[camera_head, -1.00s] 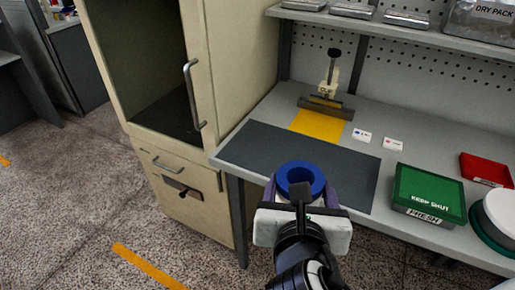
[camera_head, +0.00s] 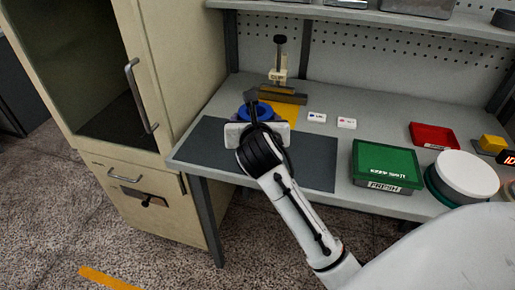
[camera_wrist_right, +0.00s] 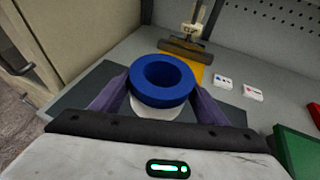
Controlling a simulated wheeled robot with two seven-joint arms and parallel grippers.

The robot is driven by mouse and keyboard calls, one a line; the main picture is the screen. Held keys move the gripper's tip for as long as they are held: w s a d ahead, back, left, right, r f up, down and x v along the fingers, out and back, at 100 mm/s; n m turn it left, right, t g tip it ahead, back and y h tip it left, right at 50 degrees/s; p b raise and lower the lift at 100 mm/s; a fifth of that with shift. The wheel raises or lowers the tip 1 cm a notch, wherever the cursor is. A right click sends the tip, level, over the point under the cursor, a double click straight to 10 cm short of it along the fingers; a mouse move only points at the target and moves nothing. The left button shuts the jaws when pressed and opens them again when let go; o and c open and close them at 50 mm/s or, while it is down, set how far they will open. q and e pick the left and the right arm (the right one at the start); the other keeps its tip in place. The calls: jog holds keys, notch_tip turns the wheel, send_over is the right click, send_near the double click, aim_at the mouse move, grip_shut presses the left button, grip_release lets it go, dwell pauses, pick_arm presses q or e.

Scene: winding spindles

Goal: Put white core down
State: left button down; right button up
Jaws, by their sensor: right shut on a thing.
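The white core shows in the right wrist view as a pale body (camera_wrist_right: 158,111) under a thick blue ring (camera_wrist_right: 162,80). My right gripper (camera_wrist_right: 160,100) is shut on it, with one purple finger on each side. In the head view the right gripper (camera_head: 258,122) and the blue ring (camera_head: 262,110) are over the dark grey mat (camera_head: 310,164) on the bench. The gripper hides most of the core there. I cannot tell whether the core's underside touches the mat. My left gripper is not in view.
A clamp-like fixture (camera_head: 280,62) with a yellow sheet (camera_head: 284,112) stands behind the mat. Two small cards (camera_head: 346,123), a green box (camera_head: 386,166), a red tray (camera_head: 433,135) and a white round lid (camera_head: 466,174) lie to the right. A cabinet (camera_head: 190,60) stands left.

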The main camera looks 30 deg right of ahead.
notch_tip(320, 180, down, 9)
jog(key=shift+r+b, duration=0.2)
jog(key=shift+b, duration=0.5)
jog(key=shift+f, duration=0.1)
jog(key=shift+f, duration=0.1)
jog(key=o, duration=1.1)
jog(key=shift+s+a, duration=0.1)
jog(key=shift+s, duration=0.05)
jog(key=v, duration=0.7)
jog(key=shift+s+a+r+p, duration=0.1)
jog(key=shift+s+r+p, duration=0.05)
jog(key=shift+r+p, duration=0.15)
jog(key=shift+f, duration=0.15)
